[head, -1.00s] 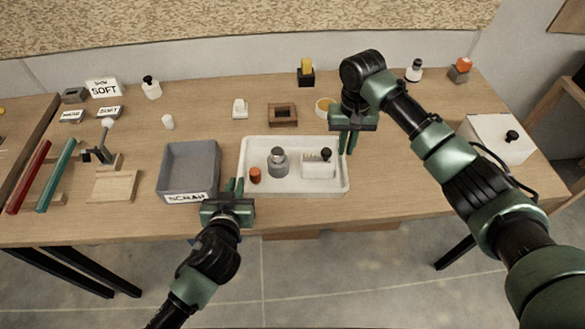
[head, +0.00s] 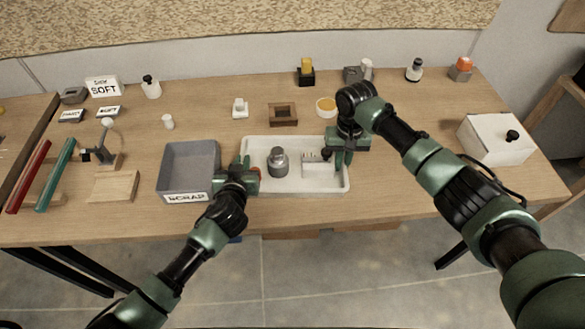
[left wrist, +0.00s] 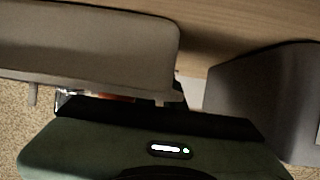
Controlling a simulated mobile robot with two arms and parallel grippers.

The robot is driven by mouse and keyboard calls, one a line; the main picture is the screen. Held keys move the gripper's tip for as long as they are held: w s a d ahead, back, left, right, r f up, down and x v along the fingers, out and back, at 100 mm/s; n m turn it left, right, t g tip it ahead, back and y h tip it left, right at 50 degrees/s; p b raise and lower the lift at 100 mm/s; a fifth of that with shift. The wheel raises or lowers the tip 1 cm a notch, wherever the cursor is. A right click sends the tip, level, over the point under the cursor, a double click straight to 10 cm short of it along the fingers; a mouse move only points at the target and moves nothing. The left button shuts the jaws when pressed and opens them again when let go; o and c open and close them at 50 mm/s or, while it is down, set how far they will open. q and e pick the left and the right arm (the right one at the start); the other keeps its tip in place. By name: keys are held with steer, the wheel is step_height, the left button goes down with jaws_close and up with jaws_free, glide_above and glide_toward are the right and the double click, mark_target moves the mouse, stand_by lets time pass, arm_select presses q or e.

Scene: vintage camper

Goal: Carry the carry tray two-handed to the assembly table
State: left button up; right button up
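The white carry tray (head: 300,190) sits on the wooden table in the middle of the head view. It holds a grey metal canister (head: 278,163), a white block (head: 318,171) and an orange piece (head: 257,171), partly hidden by my left gripper. My left gripper (head: 241,161) is at the tray's left end, its two fingers apart. My right gripper (head: 343,158) points down at the tray's right end, its fingers slightly apart and hiding part of the rim. In the left wrist view a pale wall, apparently the tray's (left wrist: 90,45), is close; the fingertips are hidden there.
A grey SCRAP bin (head: 188,197) stands close to the tray's left side. A wooden frame block (head: 283,115) and a yellow-filled dish (head: 326,106) stand behind the tray. A white box (head: 495,140) stands at the right. The table is bare between tray and box.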

arm_select(q)
jaws_close()
arm_select(e)
jaws_close()
stand_by(1.0)
